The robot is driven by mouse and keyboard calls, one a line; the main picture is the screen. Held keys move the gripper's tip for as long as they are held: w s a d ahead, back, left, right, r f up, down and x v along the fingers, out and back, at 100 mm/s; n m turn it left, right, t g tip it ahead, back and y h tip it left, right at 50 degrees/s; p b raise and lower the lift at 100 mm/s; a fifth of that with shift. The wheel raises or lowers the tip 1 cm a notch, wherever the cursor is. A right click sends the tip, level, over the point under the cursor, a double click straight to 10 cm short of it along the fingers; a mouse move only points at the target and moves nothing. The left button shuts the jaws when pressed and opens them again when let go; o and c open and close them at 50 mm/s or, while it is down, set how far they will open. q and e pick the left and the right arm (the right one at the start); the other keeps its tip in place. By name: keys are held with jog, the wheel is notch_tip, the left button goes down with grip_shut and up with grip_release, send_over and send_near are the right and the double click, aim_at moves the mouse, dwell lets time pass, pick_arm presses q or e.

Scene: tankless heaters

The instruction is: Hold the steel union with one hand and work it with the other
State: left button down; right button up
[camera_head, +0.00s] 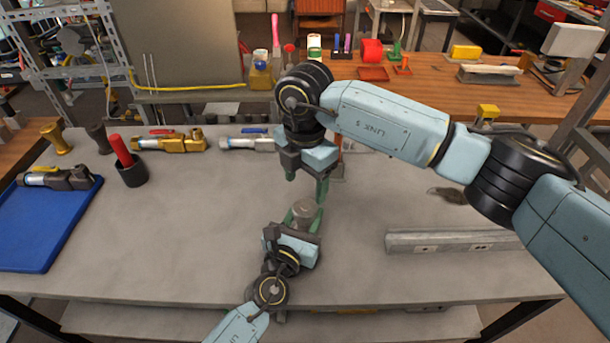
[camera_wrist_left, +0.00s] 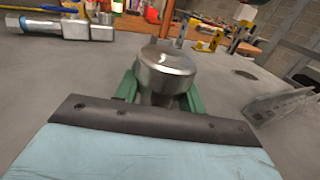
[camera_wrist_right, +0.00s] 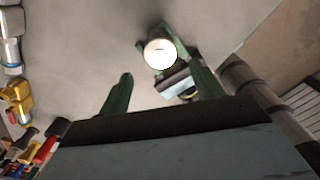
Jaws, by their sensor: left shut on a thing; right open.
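The steel union (camera_head: 304,209) is a short, shiny grey cylinder near the middle of the grey table. It stands between the green fingers of my left gripper (camera_head: 300,216), which is shut on it. In the left wrist view the union (camera_wrist_left: 165,72) shows a wide rounded cap above the fingers. My right gripper (camera_head: 307,184) hangs above and slightly behind the union, fingers down, open and empty. In the right wrist view the union's bright round top (camera_wrist_right: 161,53) lies beyond the open green fingers, apart from them. The union's lower part is hidden by my left gripper.
A grey metal rail (camera_head: 450,241) lies at right. Brass (camera_head: 170,141) and steel (camera_head: 247,142) valve fittings lie along the back. A black cup with a red-handled tool (camera_head: 130,172) and a blue tray (camera_head: 45,225) holding another fitting are at left. The table between is mostly clear.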

aim_at(305, 207)
notch_tip(305, 207, down, 7)
jog(key=shift+f, duration=0.1)
dwell(0.3)
